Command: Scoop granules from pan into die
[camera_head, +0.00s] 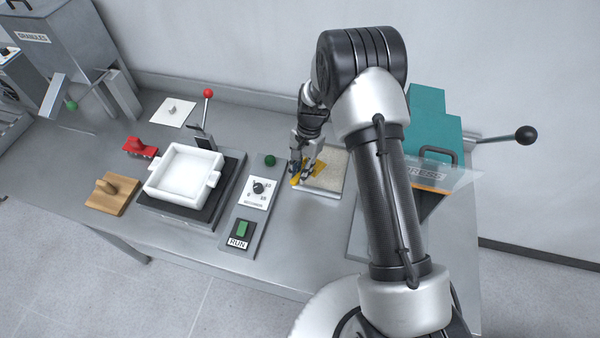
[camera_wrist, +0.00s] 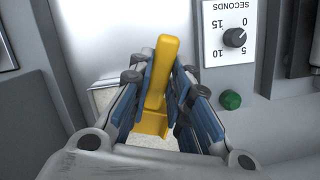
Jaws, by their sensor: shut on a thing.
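A yellow scoop (camera_head: 297,181) is in my gripper (camera_head: 304,158), over the left side of a shallow pan (camera_head: 306,192) of pale granules (camera_head: 330,166). The wrist view shows the blue finger pads closed around the scoop's upright handle (camera_wrist: 158,72), with some granules (camera_wrist: 104,98) showing beyond. Whether the scoop touches the granules or holds any cannot be told. A white square vessel with two side lugs (camera_head: 185,171), which looks like the die, sits on a dark plate to the left. Its inside looks empty.
A control panel (camera_head: 247,216) with a dial, a green knob and a RUN button stands between the vessel and pan. A red-knobbed lever (camera_head: 207,110) rises behind the vessel. A teal press (camera_head: 430,125) is right. A wooden block (camera_head: 112,192) and red-handled tool (camera_head: 140,148) lie left.

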